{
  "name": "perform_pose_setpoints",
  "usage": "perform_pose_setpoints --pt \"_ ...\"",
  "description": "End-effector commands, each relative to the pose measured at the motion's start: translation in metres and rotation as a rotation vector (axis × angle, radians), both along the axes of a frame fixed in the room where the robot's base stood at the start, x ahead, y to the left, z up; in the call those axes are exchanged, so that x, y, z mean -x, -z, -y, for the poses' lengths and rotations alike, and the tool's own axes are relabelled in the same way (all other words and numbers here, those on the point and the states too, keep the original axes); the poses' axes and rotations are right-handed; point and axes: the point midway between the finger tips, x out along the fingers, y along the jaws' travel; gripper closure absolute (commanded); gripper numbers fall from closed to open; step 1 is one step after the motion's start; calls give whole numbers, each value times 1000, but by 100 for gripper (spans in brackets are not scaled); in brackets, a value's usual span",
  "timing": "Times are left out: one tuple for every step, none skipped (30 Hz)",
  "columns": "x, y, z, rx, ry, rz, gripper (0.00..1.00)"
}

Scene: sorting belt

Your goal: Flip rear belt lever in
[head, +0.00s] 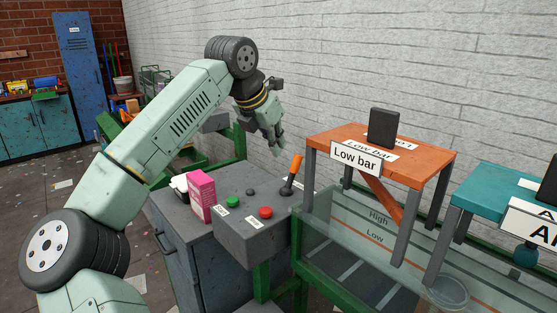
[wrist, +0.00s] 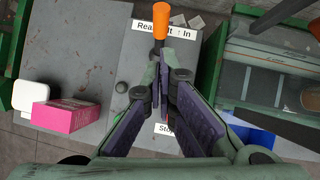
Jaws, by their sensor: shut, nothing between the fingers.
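The lever (head: 292,174) has an orange grip and a dark shaft. It stands tilted at the back right of the grey control box (head: 250,242) in the head view. In the wrist view its orange grip (wrist: 161,18) is at the top, just beyond my fingertips, beside a partly covered label (wrist: 145,28) that ends in "In". My gripper (head: 277,146) is above and slightly left of the lever in the head view. Its fingers (wrist: 178,58) are shut with nothing between them. Whether they touch the lever cannot be told.
The box carries a green button (head: 232,202), a red button (head: 265,212) and a small black knob (head: 250,192). A pink carton (head: 202,196) stands at its left. An orange "Low bar" stand (head: 425,165) rises over the belt to the right. A white brick wall is behind.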

Motion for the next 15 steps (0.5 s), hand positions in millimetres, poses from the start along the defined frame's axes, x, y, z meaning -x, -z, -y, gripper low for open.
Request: perform_pose_setpoints --pt "3 -9 -2 -2 -2 3 100" --pt "5 -15 -3 -1 -2 3 100" --pt "7 -21 -5 -2 -2 3 100" --pt "9 -26 -6 -2 -1 2 100" --pt "10 -30 -7 -1 -1 1 100" --pt "11 -35 -8 -1 -1 1 100" --pt "12 -38 -8 0 -2 2 100" --pt "13 -41 -9 -1 -2 1 100" --pt "14 -43 -9 0 -1 0 100" --pt "15 -45 -9 -1 -1 1 100" --pt "15 -46 -10 -1 -1 0 100" --pt "16 -47 -10 -1 0 -1 100" --pt "16 -48 -10 -1 0 -1 100" --pt "16 -48 -10 -1 0 -1 100" --pt "16 -48 -10 -1 0 -1 100"
